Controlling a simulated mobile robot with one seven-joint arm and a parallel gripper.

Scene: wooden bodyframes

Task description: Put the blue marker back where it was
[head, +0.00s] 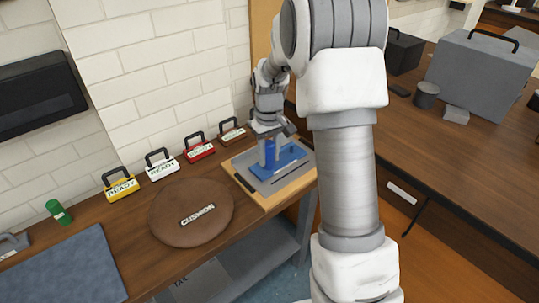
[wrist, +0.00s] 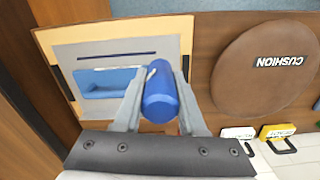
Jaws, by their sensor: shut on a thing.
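The blue marker (wrist: 160,98), a short thick blue cylinder, is gripped between the two fingers of my gripper (wrist: 158,82) in the wrist view. In the head view my gripper (head: 270,158) points down over the tan board at the back right of the bench, with the marker (head: 271,149) between its fingers. The board (head: 269,203) carries a grey panel with a blue patch (head: 292,158) and dark strips. The blue patch also shows left of the marker in the wrist view (wrist: 105,83). I cannot tell whether the marker touches the board.
A round brown cushion (head: 190,226) lies left of the board. Yellow (head: 121,188), white (head: 162,170), red (head: 200,153) and brown (head: 233,137) handled tags line the wall. A green cylinder (head: 58,212) and a blue-grey mat (head: 65,270) are farther left.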

